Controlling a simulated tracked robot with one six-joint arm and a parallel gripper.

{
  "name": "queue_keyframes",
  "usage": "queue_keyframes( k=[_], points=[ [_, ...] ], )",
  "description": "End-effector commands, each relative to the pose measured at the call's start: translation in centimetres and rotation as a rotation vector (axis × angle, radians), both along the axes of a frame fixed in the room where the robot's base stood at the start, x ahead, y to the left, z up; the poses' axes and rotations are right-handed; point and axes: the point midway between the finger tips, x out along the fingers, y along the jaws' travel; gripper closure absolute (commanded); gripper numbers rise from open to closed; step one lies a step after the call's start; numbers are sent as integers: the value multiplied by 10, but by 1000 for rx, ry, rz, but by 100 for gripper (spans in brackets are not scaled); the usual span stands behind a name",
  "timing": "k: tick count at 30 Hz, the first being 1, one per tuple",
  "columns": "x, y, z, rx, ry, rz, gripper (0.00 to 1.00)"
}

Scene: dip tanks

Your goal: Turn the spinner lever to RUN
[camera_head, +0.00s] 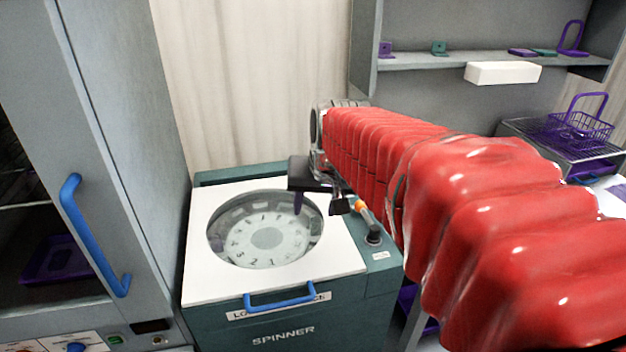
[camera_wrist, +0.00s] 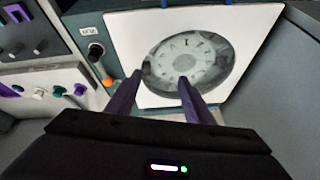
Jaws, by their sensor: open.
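The spinner (camera_head: 283,334) is a dark green cabinet with a white lid and a round window. A small label by the pivot is unreadable.
A blue handle (camera_head: 280,298) crosses the front of the lid. A grey cabinet with a blue door handle (camera_head: 92,240) stands close on the left. A shelf (camera_head: 430,62) is on the back wall, and a purple basket (camera_head: 582,128) sits at right. My red-sleeved arm fills the right side.

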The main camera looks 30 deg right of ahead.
Motion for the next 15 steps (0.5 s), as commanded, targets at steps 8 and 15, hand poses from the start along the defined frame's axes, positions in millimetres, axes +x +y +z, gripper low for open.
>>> queue_keyframes(
  k=[8, 15],
  points=[
    [37, -95, -13, 49, 1, -199, 53],
    [51, -172, -30, 83, -6, -343, 53]
  ],
)
